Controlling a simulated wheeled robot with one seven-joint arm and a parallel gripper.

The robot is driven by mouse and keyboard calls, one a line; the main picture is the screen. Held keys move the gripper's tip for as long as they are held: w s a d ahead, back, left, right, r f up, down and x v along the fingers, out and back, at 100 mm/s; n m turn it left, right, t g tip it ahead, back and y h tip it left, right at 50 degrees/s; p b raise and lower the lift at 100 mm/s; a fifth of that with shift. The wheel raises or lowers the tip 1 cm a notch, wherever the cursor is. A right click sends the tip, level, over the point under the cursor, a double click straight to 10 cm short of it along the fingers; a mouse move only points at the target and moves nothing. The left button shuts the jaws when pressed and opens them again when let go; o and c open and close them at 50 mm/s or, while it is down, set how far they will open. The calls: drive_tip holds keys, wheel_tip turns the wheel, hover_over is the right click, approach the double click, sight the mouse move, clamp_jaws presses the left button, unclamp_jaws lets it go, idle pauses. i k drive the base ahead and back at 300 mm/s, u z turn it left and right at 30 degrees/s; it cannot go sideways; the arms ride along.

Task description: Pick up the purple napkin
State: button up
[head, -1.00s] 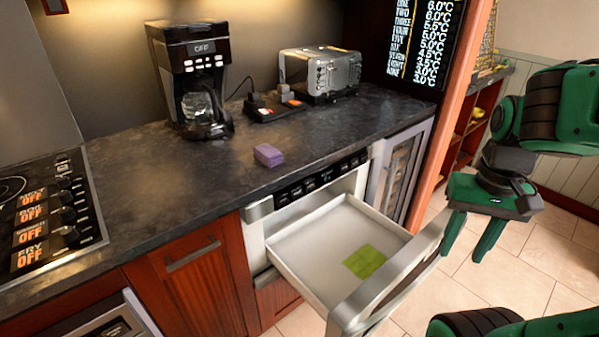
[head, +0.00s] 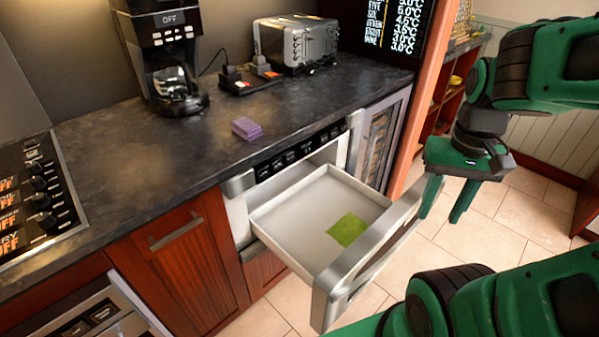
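The purple napkin (head: 246,128) is a small folded block lying on the dark countertop, near its front edge and above the open microwave drawer (head: 282,267). My gripper (head: 446,203) is at the right, its two green fingers pointing down and spread apart with nothing between them. It hangs beside the right end of the drawer front in the picture, well apart from the napkin.
A green cloth-like square (head: 347,229) lies inside the pulled-out drawer. A coffee maker (head: 165,60) and a toaster (head: 297,43) stand at the back of the counter (head: 120,150). The stovetop (head: 30,195) is at the left. Counter around the napkin is clear.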

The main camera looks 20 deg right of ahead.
sight(245, 127)
drive_tip(key=z, duration=0.5)
drive_tip(key=k, duration=0.9)
drive_tip(key=u, duration=0.65)
drive_tip(key=i, duration=1)
drive_tip(key=z, duration=0.05)
